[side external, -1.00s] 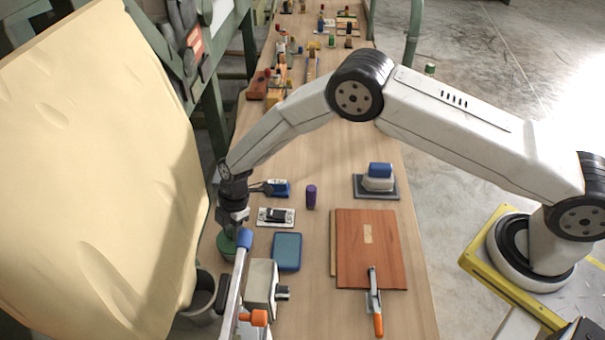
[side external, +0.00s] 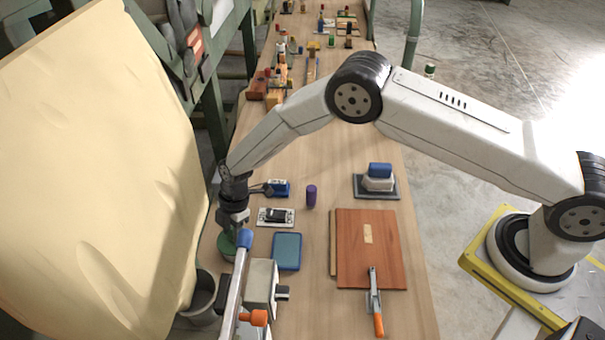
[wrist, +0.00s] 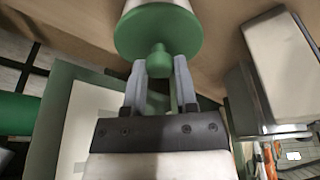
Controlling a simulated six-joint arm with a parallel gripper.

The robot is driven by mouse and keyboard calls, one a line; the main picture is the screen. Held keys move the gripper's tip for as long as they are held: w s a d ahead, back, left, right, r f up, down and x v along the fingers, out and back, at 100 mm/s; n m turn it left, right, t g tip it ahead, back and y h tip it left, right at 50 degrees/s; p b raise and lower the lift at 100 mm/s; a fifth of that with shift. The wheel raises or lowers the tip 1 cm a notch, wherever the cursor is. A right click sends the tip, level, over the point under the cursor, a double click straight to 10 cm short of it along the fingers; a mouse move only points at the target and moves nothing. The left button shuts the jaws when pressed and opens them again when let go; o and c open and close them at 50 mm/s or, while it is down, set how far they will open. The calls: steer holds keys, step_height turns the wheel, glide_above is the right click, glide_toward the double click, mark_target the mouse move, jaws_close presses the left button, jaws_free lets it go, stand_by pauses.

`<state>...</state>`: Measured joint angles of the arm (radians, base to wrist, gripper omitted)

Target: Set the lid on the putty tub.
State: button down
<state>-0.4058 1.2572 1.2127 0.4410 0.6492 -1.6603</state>
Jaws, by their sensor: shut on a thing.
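The green lid (wrist: 165,35) is a round disc with a knob (wrist: 159,62) in the wrist view. My gripper (wrist: 159,75) is shut on this knob, one grey finger on each side. The putty tub (wrist: 150,4) shows as a pale body right behind the lid. The lid looks lined up with it, but I cannot tell whether they touch all round. In the side view my gripper (side external: 234,222) points down at the left edge of the bench, over the green lid (side external: 226,246). The tub's body is mostly hidden there.
A clamp bar with a blue end (side external: 244,239) stands close in front of my gripper, beside a grey block (side external: 261,285). A blue tray (side external: 287,252), a black-and-white tool (side external: 276,217) and a purple cylinder (side external: 311,196) lie to the right. A grey bin (side external: 201,300) stands below left.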

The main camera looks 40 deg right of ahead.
steer(key=shift+f, duration=0.25)
stand_by(0.3)
steer(key=shift+c, duration=1.6)
jaws_free()
steer(key=shift+r, duration=0.1)
steer(key=shift+r, duration=3.4)
